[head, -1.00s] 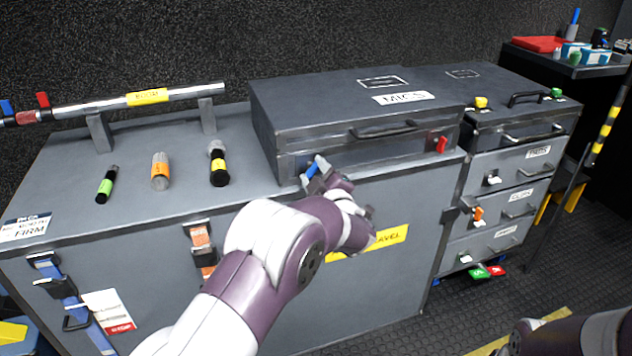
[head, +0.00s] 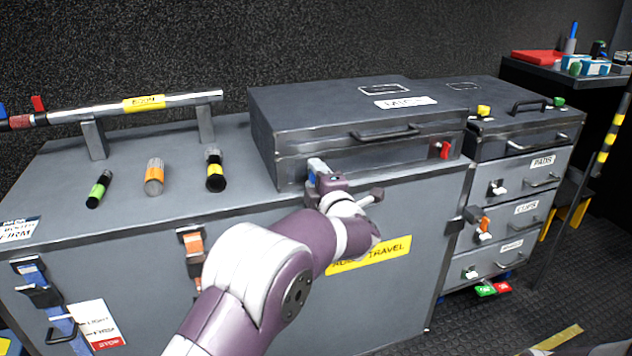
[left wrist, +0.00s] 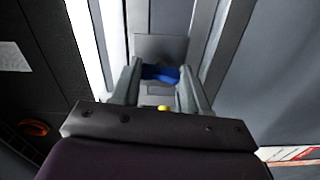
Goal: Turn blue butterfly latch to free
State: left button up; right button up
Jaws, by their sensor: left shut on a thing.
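The blue butterfly latch (left wrist: 160,73) is on the front left of the dark grey case labelled MICS (head: 310,110). In the left wrist view it sits between my two fingers against a grey plate. My left gripper (head: 318,172) is shut on it; the left wrist view also shows the gripper (left wrist: 160,82). In the head view the fingers and wrist mostly cover the latch, so its exact angle is hard to tell. A red latch (head: 444,150) is on the right of the same case front. My right gripper is out of view.
The MICS case stands on a large grey trunk (head: 130,235) with a yellow travel label (head: 370,256). A drawer unit (head: 515,215) stands at right. A silver bar (head: 110,108) spans the back left.

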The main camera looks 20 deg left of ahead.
pick_arm(q)
jog(key=shift+f, duration=0.1)
dwell(0.3)
jog(key=o, duration=1.1)
jog(key=shift+c, duration=0.2)
jog(key=p+v, duration=0.3)
jog(key=v, duration=0.9)
jog(key=shift+s+d, duration=0.2)
jog(key=shift+s, duration=0.1)
